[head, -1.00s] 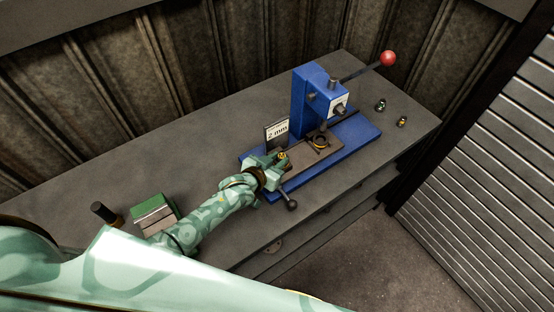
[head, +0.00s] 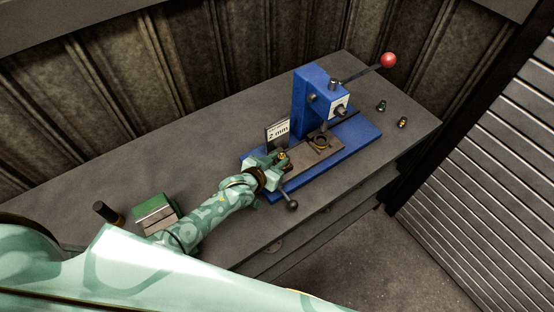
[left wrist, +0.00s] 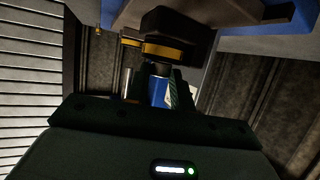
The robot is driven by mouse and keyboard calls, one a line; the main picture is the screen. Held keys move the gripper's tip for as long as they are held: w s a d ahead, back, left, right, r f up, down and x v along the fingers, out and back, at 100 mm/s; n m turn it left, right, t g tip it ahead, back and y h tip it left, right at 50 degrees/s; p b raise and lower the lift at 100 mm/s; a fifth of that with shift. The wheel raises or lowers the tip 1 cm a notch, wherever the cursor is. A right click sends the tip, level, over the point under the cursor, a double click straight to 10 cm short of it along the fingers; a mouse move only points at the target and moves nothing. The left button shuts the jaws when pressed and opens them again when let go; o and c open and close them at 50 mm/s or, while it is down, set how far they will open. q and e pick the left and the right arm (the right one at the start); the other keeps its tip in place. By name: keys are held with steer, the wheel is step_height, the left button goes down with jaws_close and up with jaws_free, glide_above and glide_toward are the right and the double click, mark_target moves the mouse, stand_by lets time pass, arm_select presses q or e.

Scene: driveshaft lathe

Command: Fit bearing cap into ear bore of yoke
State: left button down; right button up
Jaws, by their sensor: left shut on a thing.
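My left gripper (head: 284,160) is at the near left end of the blue press, over its bed. It is shut on a small part with a yellow rim, seemingly the bearing cap (head: 282,154). In the left wrist view a dark, round piece, likely this cap (left wrist: 158,68), sits between the fingers, just below a dark block with a yellow band (left wrist: 170,50). I cannot tell whether they touch. A dark ring with a yellow edge, perhaps part of the yoke (head: 320,143), lies on the press bed under the ram. My right gripper is not in view.
The blue press (head: 306,100) has a lever with a red knob (head: 388,60). A sign reading "2 mm" (head: 278,131) stands beside it. Two small parts (head: 381,106) (head: 403,122) lie to its right. A green block (head: 152,210) and dark cylinder (head: 106,212) are at left. The bench's back left is clear.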

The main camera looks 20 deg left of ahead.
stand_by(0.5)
arm_select(q)
steer(key=shift+f, duration=0.2)
steer(key=shift+r, duration=0.1)
steer(key=shift+r+p, duration=0.15)
steer(key=shift+p, duration=0.15)
steer(key=c, duration=1.1)
jaws_free()
steer(key=p+v, duration=0.3)
steer(key=v, duration=1.3)
steer(key=shift+s, duration=0.15)
